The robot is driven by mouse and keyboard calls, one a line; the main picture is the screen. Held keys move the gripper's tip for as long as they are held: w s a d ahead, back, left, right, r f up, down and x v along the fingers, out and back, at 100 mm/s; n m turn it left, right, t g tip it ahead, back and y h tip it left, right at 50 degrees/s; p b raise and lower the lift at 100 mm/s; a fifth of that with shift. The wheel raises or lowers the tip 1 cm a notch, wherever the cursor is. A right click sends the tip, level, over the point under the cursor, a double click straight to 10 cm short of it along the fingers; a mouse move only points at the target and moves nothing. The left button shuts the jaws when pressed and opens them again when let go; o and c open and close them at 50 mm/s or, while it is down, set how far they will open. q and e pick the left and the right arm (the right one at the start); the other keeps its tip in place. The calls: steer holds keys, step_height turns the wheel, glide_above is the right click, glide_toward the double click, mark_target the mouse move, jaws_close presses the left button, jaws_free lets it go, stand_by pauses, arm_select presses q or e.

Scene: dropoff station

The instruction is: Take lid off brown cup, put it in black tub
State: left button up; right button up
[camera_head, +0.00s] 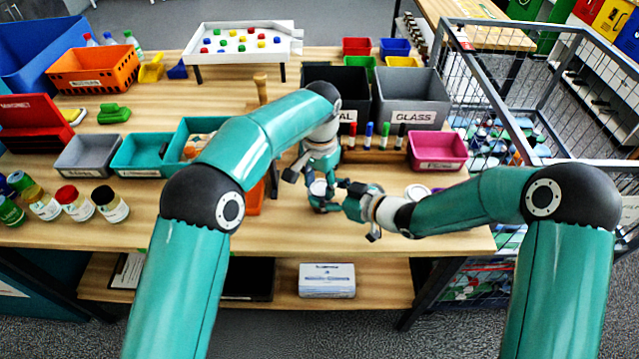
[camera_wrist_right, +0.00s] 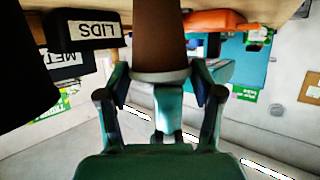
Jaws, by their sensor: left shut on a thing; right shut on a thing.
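The brown cup (camera_wrist_right: 157,38) fills the upper middle of the right wrist view, which is upside down. Its pale grey lid (camera_wrist_right: 161,76) sits at the cup's rim, between the fingers of my right gripper (camera_wrist_right: 160,82), which is shut on it. In the head view the pale lid (camera_head: 318,187) shows between both grippers, and the cup is mostly hidden. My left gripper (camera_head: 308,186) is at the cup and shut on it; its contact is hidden. A black tub (camera_wrist_right: 85,43) labelled LIDS is at the upper left of the right wrist view.
A black bin (camera_head: 350,83) and a grey GLASS bin (camera_head: 410,88) stand behind the grippers. Several markers (camera_head: 385,135) and a pink tray (camera_head: 437,152) are to the right. Teal trays (camera_head: 140,153) lie left. The front middle of the table is clear.

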arm_select(q)
steer(key=shift+d+r, duration=0.15)
steer(key=shift+r, duration=0.35)
arm_select(e)
steer(key=shift+s+d+f, duration=0.1)
steer(key=shift+d+f, duration=0.05)
steer(key=shift+f, duration=0.45)
arm_select(q)
steer(key=shift+r+t+y, duration=0.3)
steer(key=shift+t+y, duration=0.1)
steer(key=shift+y, duration=0.1)
steer(key=shift+c, duration=0.2)
steer(key=shift+s, duration=0.1)
jaws_close()
arm_select(e)
steer(key=shift+s+r, duration=0.1)
arm_select(q)
steer(key=shift+f, duration=0.15)
arm_select(e)
steer(key=shift+r, duration=0.1)
arm_select(q)
steer(key=shift+r+g+h, duration=0.4)
steer(key=shift+r+h, duration=0.1)
steer(key=shift+r, duration=0.05)
arm_select(e)
steer(key=shift+r, duration=0.1)
